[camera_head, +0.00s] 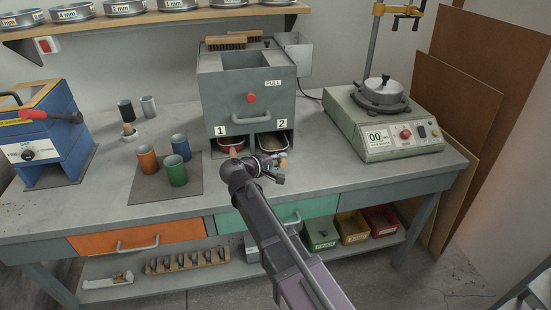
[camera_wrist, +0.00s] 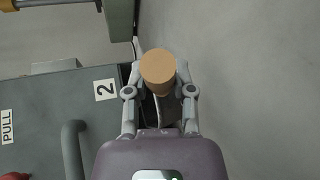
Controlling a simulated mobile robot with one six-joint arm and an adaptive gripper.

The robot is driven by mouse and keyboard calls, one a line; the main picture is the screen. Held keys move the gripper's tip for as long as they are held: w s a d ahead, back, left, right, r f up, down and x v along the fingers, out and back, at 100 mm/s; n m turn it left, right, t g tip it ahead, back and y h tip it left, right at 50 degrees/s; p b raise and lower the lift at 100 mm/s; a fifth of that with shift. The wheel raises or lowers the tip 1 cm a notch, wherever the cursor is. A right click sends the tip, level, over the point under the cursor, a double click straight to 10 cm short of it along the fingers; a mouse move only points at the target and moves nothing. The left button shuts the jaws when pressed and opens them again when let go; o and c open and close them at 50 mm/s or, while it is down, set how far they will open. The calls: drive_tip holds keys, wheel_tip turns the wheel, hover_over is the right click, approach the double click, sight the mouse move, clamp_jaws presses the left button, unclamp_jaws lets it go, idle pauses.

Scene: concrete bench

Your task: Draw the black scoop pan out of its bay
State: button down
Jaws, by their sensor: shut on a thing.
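The black scoop pan (camera_head: 273,141) sits in bay 2 at the front of the grey box (camera_head: 248,90), below the label "2". Its rim and pale contents show in the head view. My gripper (camera_head: 275,166) is in front of that bay. In the wrist view my gripper (camera_wrist: 160,75) is shut on the pan's round wooden handle (camera_wrist: 158,66), one finger on each side. My gripper hides part of the pan, so how far it sits inside the bay is hard to tell.
A red pan (camera_head: 234,143) with a wooden handle sits close by in bay 1. Coloured cups (camera_head: 177,172) stand on a mat to the left. A scale-like machine (camera_head: 385,125) stands at the right. The bench front between them is mostly clear.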

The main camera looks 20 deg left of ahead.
drive_tip(key=shift+s+d, duration=0.3)
drive_tip(key=shift+s, duration=0.2)
drive_tip(key=shift+s+d, duration=0.25)
drive_tip(key=shift+s, duration=0.2)
drive_tip(key=shift+c, duration=2)
unclamp_jaws()
drive_tip(key=shift+s, duration=0.1)
